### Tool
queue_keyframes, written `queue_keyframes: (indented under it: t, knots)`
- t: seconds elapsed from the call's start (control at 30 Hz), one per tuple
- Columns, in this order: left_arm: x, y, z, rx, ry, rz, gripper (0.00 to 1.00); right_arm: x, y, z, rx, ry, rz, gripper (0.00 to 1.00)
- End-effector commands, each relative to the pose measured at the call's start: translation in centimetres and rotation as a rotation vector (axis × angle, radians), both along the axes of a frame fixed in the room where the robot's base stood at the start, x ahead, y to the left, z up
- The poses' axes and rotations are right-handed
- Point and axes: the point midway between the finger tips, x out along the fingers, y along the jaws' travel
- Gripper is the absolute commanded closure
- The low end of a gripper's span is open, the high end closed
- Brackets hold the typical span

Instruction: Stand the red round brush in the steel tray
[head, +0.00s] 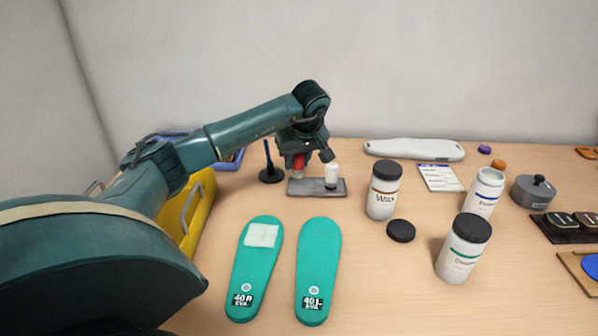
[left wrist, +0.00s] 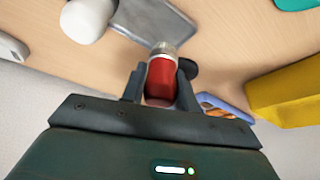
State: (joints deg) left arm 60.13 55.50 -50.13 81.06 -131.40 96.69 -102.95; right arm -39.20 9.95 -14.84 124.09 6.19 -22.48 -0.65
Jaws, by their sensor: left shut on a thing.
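The red round brush (head: 298,162) is in my left gripper (head: 306,158), above the left part of the steel tray (head: 318,187). The left wrist view shows the red brush (left wrist: 160,80) between the two fingers (left wrist: 160,88), its pale end pointing toward the tray (left wrist: 165,22). I cannot tell whether the brush touches the tray. A white-topped item (head: 331,173) stands at the tray's right part; it also shows in the left wrist view (left wrist: 85,18). My right gripper is in neither view.
A dark stand with a blue rod (head: 270,172) is close left of the tray. A yellow bin (head: 200,208) is further left. A wax jar (head: 383,190) stands to the right. Two green insoles (head: 318,260) lie in front. A long white object (head: 413,149) lies behind, to the right.

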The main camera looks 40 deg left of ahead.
Motion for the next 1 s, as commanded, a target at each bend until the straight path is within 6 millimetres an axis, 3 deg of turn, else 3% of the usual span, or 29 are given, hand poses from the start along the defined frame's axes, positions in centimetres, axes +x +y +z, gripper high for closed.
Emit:
queue_keyframes:
  t: [0.2,0.6,0.63,0.87,1.0]
  knots:
    - [-0.1,0.0,-3.1,-0.001,0.003,0.001,0.93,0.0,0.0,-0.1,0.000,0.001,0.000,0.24]
    - [0.0,0.0,-3.7,0.000,0.001,0.000,0.93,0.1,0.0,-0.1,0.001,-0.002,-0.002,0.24]
    - [0.0,0.0,-3.6,-0.001,0.001,0.001,0.68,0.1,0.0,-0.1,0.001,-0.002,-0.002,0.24]
    - [0.0,0.0,-3.6,0.000,0.001,0.000,0.49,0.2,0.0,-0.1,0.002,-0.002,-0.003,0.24]
    - [0.0,0.0,-3.6,0.000,0.001,0.000,0.48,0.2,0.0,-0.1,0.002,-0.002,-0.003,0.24]
